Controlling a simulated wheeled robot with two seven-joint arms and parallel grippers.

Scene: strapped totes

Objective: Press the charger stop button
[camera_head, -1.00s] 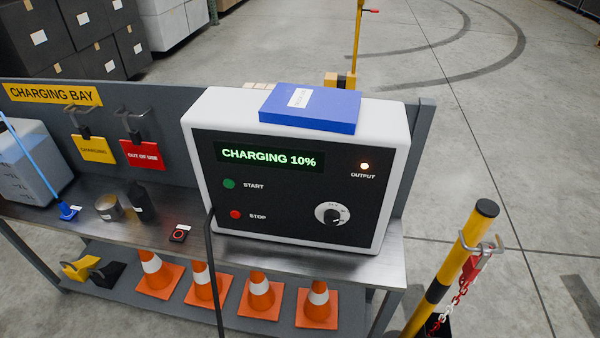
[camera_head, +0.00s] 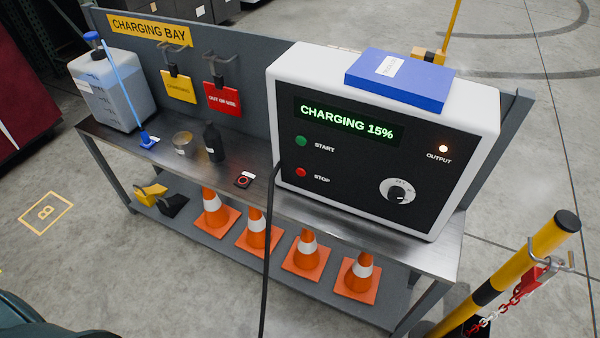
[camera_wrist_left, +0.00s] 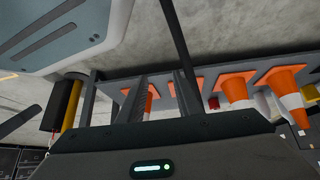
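The charger (camera_head: 345,195) is a white box with a black front panel, standing on the metal bench. Its green display (camera_head: 346,121) reads CHARGING 15%. The red stop button (camera_head: 301,172) sits low on the left of the panel, below the green start button (camera_head: 301,141). Nothing covers the stop button. My left gripper (camera_wrist_left: 160,74) shows in the left wrist view with its two fingers apart and nothing seen held. Neither gripper shows in the head view, and the stop button is not seen in the wrist view.
A black cable (camera_head: 267,250) hangs in front of the bench (camera_head: 225,172). A blue binder (camera_head: 400,80) lies on the charger. A jug (camera_head: 115,90), a tin (camera_head: 183,144) and a dark bottle (camera_head: 213,143) stand left. A yellow-black post (camera_head: 510,275) stands right.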

